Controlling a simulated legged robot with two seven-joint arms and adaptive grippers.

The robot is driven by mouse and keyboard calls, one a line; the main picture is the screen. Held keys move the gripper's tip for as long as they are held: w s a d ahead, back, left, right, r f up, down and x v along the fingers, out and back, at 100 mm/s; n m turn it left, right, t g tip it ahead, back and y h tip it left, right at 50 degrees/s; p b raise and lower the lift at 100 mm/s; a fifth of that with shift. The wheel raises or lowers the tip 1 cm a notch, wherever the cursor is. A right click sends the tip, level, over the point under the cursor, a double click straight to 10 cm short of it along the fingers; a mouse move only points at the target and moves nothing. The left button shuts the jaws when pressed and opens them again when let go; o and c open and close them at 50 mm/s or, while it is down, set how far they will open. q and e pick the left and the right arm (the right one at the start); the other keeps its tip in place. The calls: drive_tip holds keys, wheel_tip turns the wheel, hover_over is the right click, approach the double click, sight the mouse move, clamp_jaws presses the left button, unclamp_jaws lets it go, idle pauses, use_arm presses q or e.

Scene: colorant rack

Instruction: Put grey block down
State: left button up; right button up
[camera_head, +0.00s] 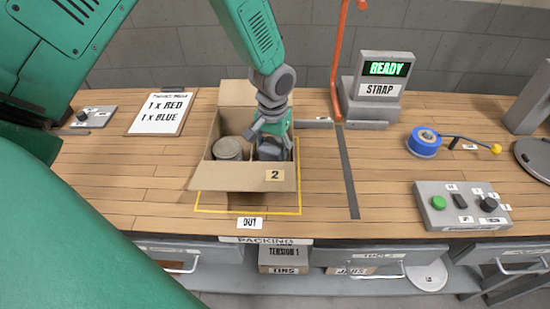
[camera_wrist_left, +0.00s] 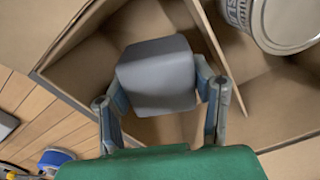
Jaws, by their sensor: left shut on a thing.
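The grey block (camera_wrist_left: 158,75) is between the fingers of my left gripper (camera_wrist_left: 160,95), which is shut on it. In the head view the grey block (camera_head: 269,151) and my left gripper (camera_head: 268,138) are inside the right part of an open cardboard box (camera_head: 240,178) marked 2. In the wrist view a cardboard divider (camera_wrist_left: 222,50) stands beside the block, with a tin (camera_wrist_left: 275,20) on its other side. I cannot tell whether the block touches the box floor. My right gripper is not in view.
The tin (camera_head: 228,148) fills the box's left part. A yellow outline (camera_head: 250,211) surrounds the box on the wooden table. To the right are a strap machine (camera_head: 380,105) reading READY, a blue roll (camera_head: 424,146) and a button panel (camera_head: 462,212). An order clipboard (camera_head: 160,114) lies left.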

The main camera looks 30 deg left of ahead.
sight(270, 144)
use_arm(q)
drive_tip(key=f, duration=0.1)
drive_tip(key=a+f, duration=0.1)
drive_tip(key=f, duration=0.1)
drive_tip(key=a+f, duration=0.1)
drive_tip(key=shift+f, duration=0.35)
drive_tip(key=shift+d+f, duration=0.15)
drive_tip(key=shift+d, duration=0.75)
drive_tip(key=o, duration=0.5)
drive_tip(key=shift+o, duration=0.2)
drive_tip(key=shift+a+f, duration=0.1)
drive_tip(key=shift+a, duration=0.6)
drive_tip(key=shift+d, duration=0.1)
drive_tip(key=r, duration=0.4)
drive_tip(key=d+r, duration=0.1)
drive_tip(key=r, duration=0.1)
drive_tip(key=shift+r, duration=0.15)
drive_tip(key=r, duration=0.5)
drive_tip(key=shift+a+r+b, duration=0.2)
drive_tip(key=shift+a+b, duration=0.1)
drive_tip(key=shift+b, duration=0.1)
drive_tip(key=shift+a+r, duration=0.15)
drive_tip(key=shift+r, duration=0.2)
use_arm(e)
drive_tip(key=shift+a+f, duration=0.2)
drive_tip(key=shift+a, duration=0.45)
use_arm(q)
drive_tip(key=shift+d, duration=0.25)
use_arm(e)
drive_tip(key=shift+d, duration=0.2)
